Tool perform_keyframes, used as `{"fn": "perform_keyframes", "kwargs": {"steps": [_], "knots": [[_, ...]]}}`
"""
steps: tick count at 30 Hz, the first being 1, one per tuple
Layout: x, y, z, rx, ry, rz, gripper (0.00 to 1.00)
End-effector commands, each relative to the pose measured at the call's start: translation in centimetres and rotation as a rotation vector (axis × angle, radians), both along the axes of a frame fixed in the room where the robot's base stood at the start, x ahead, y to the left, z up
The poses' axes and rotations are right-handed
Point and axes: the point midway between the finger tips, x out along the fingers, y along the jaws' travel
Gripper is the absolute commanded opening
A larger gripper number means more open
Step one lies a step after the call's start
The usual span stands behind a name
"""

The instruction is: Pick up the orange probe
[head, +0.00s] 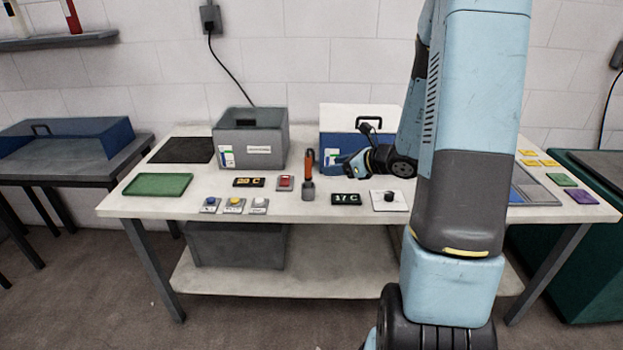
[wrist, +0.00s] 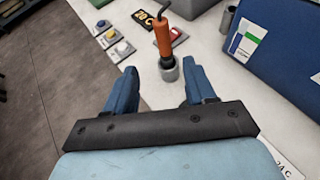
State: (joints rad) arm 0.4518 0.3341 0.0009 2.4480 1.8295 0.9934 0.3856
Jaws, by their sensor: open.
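The orange probe (head: 309,162) stands upright in a small grey round holder (head: 308,190) near the middle of the table. In the wrist view the probe (wrist: 163,38) has an orange handle, a dark top with a cable, and a lower end set into the holder (wrist: 169,71). My gripper (head: 347,166) is to the right of the probe in the head view. In the wrist view its two blue fingers (wrist: 159,70) are spread apart with nothing between them. The probe and holder lie beyond the fingertips, apart from them.
A blue box (head: 337,146) with a black handle stands behind my gripper. A grey open bin (head: 248,143) is at the back left. Small displays (head: 249,182), a red button (head: 285,183), several push buttons and a knob (head: 389,199) surround the holder. A green tray (head: 158,185) lies left.

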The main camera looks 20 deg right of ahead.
Motion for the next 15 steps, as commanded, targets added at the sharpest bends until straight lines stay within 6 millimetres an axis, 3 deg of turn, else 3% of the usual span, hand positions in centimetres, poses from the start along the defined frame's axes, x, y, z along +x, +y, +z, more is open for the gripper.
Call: {"fn": "perform_keyframes", "kwargs": {"steps": [15], "knots": [[5.4, 4.2, -3.4, 0.003, 0.002, -0.002, 0.55]]}}
